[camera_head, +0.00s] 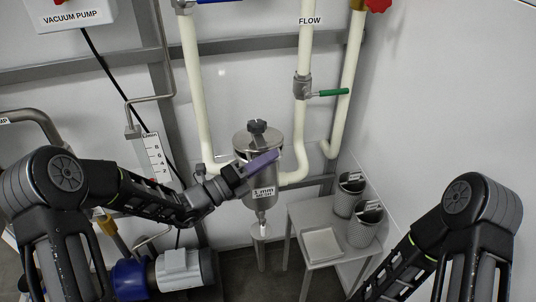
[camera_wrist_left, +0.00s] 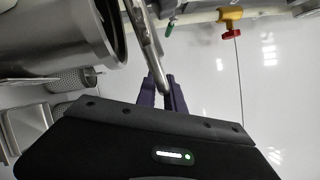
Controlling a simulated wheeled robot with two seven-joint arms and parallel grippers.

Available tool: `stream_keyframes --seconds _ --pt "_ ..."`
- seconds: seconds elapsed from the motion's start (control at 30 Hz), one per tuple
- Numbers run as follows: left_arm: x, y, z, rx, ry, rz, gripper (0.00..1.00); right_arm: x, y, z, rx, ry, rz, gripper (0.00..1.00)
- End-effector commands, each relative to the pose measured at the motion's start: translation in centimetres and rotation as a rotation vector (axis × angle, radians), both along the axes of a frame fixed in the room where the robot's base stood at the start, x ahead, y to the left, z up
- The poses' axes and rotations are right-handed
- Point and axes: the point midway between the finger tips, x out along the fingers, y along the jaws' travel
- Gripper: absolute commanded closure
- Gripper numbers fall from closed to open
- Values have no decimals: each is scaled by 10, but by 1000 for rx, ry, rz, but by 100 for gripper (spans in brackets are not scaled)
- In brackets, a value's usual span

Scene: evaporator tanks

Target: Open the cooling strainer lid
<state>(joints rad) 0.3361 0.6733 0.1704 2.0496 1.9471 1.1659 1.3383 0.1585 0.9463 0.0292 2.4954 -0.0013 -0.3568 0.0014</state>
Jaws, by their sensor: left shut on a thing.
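The cooling strainer (camera_head: 262,194) is an upright metal canister on the wall pipes with a white label. Its round metal lid (camera_head: 243,139) carries a black knob on top. My left gripper (camera_head: 262,162), with purple fingers, is at the front of the lid. In the left wrist view its fingers (camera_wrist_left: 163,92) are shut on a thin metal edge, apparently the lid (camera_wrist_left: 146,42). There the strainer's round rim (camera_wrist_left: 112,30) shows apart from that edge. The head view does not show clearly how far the lid is raised. My right gripper is out of view.
White pipes (camera_head: 301,130) flank the strainer, with a green-handled valve (camera_head: 330,93) at upper right. A small table (camera_head: 299,215) with two mesh strainer baskets (camera_head: 361,227) and a white tray (camera_head: 322,246) stands at lower right. A motor pump (camera_head: 183,270) is at lower left.

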Motion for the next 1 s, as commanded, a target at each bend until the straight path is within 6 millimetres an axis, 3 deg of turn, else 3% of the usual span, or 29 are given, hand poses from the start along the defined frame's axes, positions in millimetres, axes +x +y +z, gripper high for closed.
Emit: stream_keyframes --seconds 0.03,0.1,0.3,0.6,1.0 --pt "1 0 23 -13 26 -1 100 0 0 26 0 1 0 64" --pt "4 0 33 -29 74 -1 100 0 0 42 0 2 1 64" --pt "14 4 55 -64 179 -1 100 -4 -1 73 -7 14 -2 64" --pt "28 7 77 -63 174 -3 100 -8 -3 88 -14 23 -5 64" --pt "33 8 81 -64 174 -3 100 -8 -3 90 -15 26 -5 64"
